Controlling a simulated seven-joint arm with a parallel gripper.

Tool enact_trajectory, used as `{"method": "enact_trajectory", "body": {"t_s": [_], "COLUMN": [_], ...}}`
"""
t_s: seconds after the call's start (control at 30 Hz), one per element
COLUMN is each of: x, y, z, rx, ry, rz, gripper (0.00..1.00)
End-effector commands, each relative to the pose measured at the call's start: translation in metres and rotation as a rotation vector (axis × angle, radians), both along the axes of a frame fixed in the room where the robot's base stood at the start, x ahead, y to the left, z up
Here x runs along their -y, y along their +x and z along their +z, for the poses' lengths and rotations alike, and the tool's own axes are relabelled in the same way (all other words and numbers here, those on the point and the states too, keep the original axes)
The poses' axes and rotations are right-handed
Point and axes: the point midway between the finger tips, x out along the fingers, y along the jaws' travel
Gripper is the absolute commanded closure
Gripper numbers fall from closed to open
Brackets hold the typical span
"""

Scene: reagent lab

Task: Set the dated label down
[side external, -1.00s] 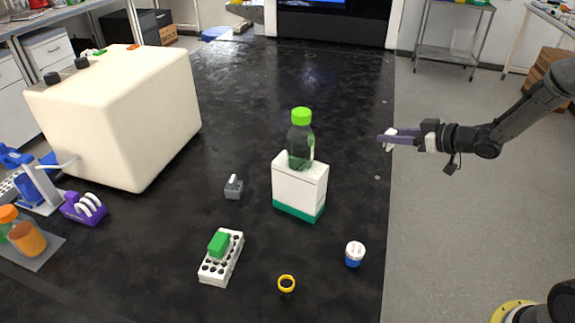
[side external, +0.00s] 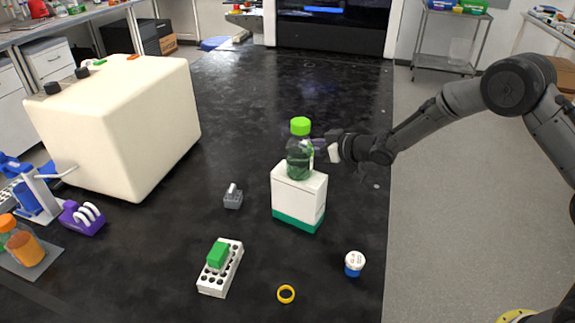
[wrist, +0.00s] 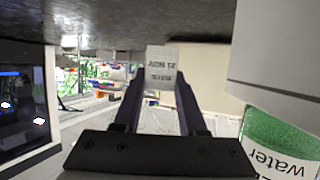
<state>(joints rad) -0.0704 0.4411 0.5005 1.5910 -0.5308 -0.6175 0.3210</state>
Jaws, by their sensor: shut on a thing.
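My gripper (side external: 319,145) is over the dark bench, level with the bottle and partly hidden behind it in the side view. In the wrist view, which looks upside down, my gripper (wrist: 161,85) is shut on a small pale label (wrist: 162,67) with dark printed text. The label sticks out past the fingertips and is clear of the bench top. I cannot make it out in the side view. The bottle (side external: 299,158) with a green cap stands on a white and green box (side external: 298,193). Its "water" lettering (wrist: 282,155) shows close beside my gripper in the wrist view.
A large cream box (side external: 125,125) stands at the left. In front are a small grey holder (side external: 233,198), a white rack (side external: 232,272) with a green block, a yellow ring (side external: 286,294) and a white-and-blue pot (side external: 354,264). The bench (side external: 290,85) is clear at the back.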

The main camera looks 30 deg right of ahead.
Motion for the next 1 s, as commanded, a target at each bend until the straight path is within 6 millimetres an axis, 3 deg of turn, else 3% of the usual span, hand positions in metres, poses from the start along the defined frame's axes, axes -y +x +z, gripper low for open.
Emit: {"method": "enact_trajectory", "body": {"t_s": [0.13, 0.43, 0.7, 1.0], "x": [-0.005, -0.011, -0.013, -0.013], "y": [0.029, 0.064, 0.074, 0.075], "z": [-0.015, -0.058, -0.07, -0.103], "rx": [-0.001, -0.001, 0.0, 0.0], "ry": [-0.001, 0.0, 0.0, 0.0], "rz": [0.001, 0.0, 0.0, 0.0], "gripper": [1.0, 1.0, 1.0, 1.0]}}
